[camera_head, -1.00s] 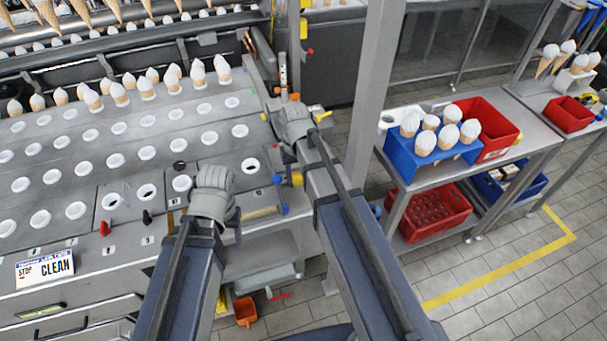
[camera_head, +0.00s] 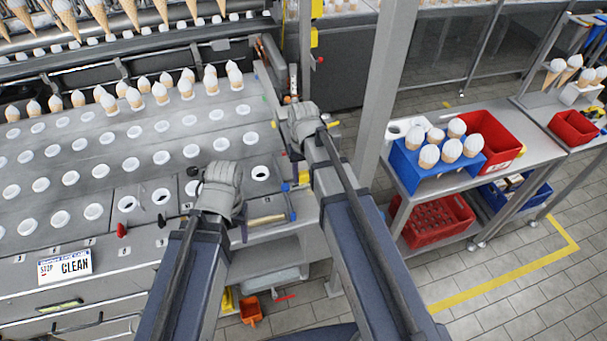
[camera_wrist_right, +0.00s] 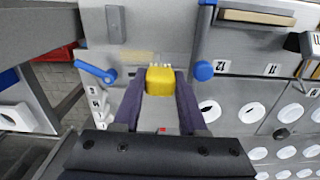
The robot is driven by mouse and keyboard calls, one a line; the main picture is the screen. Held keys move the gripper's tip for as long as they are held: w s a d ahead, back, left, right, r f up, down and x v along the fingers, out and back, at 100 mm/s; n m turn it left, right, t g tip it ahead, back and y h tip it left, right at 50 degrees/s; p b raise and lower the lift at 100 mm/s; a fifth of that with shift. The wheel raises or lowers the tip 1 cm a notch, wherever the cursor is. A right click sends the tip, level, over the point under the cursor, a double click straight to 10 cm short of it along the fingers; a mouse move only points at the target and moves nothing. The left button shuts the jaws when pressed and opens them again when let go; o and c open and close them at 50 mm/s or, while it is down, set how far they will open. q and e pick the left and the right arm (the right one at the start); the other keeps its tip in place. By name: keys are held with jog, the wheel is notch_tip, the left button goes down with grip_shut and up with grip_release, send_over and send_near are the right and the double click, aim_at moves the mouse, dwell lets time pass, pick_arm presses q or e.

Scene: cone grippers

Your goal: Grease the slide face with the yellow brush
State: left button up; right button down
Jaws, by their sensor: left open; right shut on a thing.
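My right gripper (camera_wrist_right: 159,78) is shut on the yellow brush (camera_wrist_right: 161,82), a short yellow block with pale bristle tips showing at its far end. In the right wrist view the brush points at a plain grey panel (camera_wrist_right: 150,28); I cannot tell whether it touches it, or whether this is the slide face. In the head view my right gripper (camera_head: 302,125) is at the right end of the machine, and its fingers are mostly hidden. My left gripper (camera_head: 222,185) is open over the machine's front edge, left of the right one; its fingertips are largely hidden.
A blue lever (camera_wrist_right: 95,71) and a blue knob (camera_wrist_right: 203,71) flank the brush. The machine's holed top (camera_head: 105,155) carries a row of cones. A grey post (camera_head: 372,90) stands right of my right arm. A blue cone tray (camera_head: 408,170) and red bin (camera_head: 488,135) sit beyond it.

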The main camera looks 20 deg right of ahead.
pick_arm(q)
jog(key=shift+r, duration=0.35)
pick_arm(e)
jog(key=shift+r, duration=0.35)
notch_tip(320, 180, up, 3)
jog(key=p, duration=0.3)
jog(key=shift+r, duration=0.1)
pick_arm(q)
notch_tip(320, 180, up, 3)
